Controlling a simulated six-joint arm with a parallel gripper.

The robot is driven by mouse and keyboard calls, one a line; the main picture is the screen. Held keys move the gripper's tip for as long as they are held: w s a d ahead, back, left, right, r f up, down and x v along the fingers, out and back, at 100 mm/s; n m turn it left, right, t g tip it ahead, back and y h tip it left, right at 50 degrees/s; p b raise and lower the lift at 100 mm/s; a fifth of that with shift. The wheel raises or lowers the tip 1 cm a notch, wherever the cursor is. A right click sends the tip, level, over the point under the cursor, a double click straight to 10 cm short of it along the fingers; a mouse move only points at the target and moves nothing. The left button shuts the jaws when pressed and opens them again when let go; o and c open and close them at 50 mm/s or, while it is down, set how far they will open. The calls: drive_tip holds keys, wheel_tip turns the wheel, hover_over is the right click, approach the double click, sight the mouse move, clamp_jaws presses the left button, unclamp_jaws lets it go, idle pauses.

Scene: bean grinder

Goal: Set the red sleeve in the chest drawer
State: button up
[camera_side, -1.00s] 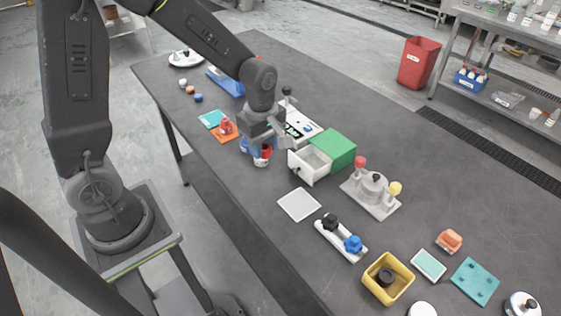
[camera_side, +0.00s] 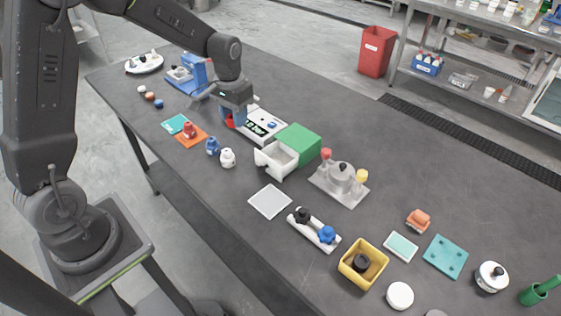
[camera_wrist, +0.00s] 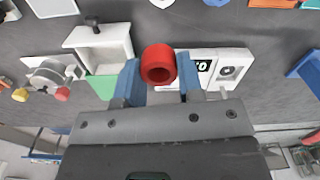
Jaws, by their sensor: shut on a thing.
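My gripper (camera_side: 234,117) is shut on the red sleeve (camera_wrist: 158,65), a short open ring held between two blue fingertips. In the side view only a bit of the sleeve's red shows between the fingers, above the table near the white scale. The chest (camera_side: 299,143) is a green-topped box with a white drawer (camera_side: 276,161) pulled open towards the front left. The drawer looks empty. In the wrist view the drawer (camera_wrist: 103,46) lies to the left of the sleeve, with its dark knob at the top. The sleeve is apart from the drawer.
The white scale (camera_side: 264,122) lies behind my gripper. A grey holder with red and yellow knobs (camera_side: 338,184) stands right of the chest. A pale flat square (camera_side: 270,202) lies in front.

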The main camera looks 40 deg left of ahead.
drive_tip(key=shift+w+a+m, duration=0.25)
drive_tip(key=shift+m, duration=0.45)
hover_over(278, 156)
drive_tip(key=s+d, duration=0.2)
wheel_tip(278, 156, down, 7)
drive_tip(key=shift+f, duration=2)
drive_tip(key=o, duration=0.6)
drive_tip(key=shift+f, duration=0.15)
